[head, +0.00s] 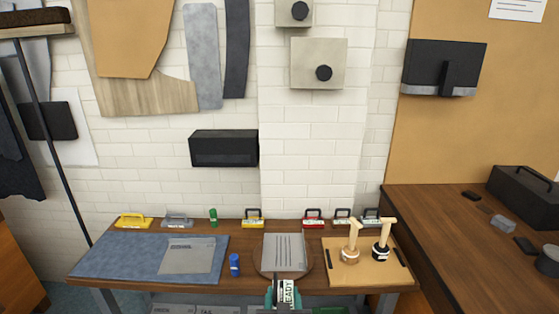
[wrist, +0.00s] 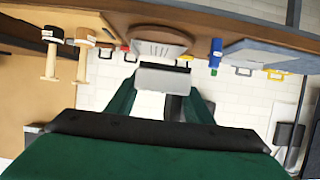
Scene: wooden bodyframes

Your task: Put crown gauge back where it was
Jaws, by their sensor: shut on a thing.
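My gripper (head: 283,294) is at the front edge of the bench, low in the middle of the head view. Its green fingers, also in the wrist view (wrist: 160,92), are shut on a pale labelled block (wrist: 163,78). In the head view this block (head: 289,292) shows dark parts and a label that seems to read READY. I cannot tell from its markings whether it is the crown gauge. Handled gauges stand along the back of the bench: yellow (head: 133,221), grey (head: 177,222), yellow and black (head: 253,218), red (head: 313,219), and dark ones (head: 342,217) to the right.
A round board with a printed sheet (head: 284,252) lies just beyond my gripper. A blue mat (head: 120,255) with a grey plate is left, near a blue cylinder (head: 234,265) and green cylinder (head: 213,216). A wooden tray (head: 345,276) with two wooden-handled tools is right.

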